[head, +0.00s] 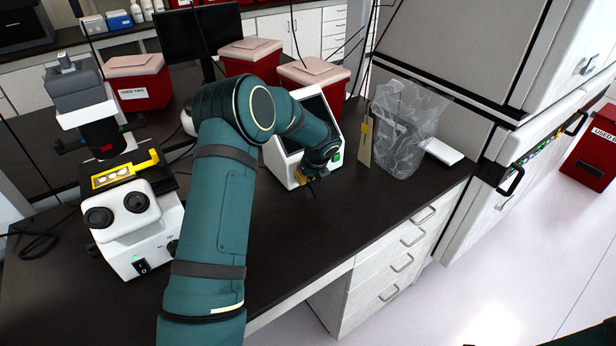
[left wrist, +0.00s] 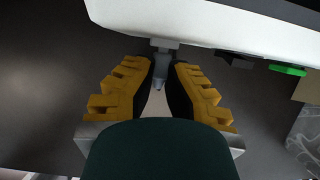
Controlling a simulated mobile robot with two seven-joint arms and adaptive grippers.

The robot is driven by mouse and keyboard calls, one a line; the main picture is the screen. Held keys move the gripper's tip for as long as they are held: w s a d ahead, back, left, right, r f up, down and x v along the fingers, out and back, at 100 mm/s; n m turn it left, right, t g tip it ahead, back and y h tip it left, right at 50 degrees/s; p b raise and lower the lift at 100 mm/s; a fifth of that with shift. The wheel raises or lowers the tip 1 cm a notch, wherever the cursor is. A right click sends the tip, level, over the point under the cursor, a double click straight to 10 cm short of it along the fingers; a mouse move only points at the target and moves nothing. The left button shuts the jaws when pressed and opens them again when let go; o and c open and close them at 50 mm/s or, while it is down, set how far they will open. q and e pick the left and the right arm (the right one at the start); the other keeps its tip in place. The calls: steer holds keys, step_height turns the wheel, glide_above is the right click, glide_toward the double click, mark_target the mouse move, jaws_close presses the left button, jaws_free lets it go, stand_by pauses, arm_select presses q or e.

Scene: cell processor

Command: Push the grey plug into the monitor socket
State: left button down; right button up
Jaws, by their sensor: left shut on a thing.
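The monitor (head: 283,160) is a white device with a dark screen on the counter, mostly behind my left arm. Its white lower edge (left wrist: 200,22) crosses the top of the left wrist view. My left gripper (head: 308,179) is at the monitor's lower front; its yellow fingers show in the left wrist view (left wrist: 163,85). They are shut on the grey plug (left wrist: 161,65), whose far end meets a grey piece at the monitor's edge. I cannot tell how deep the plug sits. The socket opening is hidden. My right gripper is not in view.
A white microscope (head: 140,225) stands at the left. Red bins (head: 137,88) with pale lids line the back. A clear bag (head: 403,130) and a white box (head: 441,151) lie right of the monitor. The counter front (head: 330,225) is clear. A green part (left wrist: 287,69) shows beside the monitor edge.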

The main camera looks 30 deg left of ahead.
arm_select(q)
steer(key=c, duration=1.1)
jaws_free()
steer(key=shift+o, duration=0.2)
steer(key=shift+r, duration=0.1)
steer(key=v, duration=1.2)
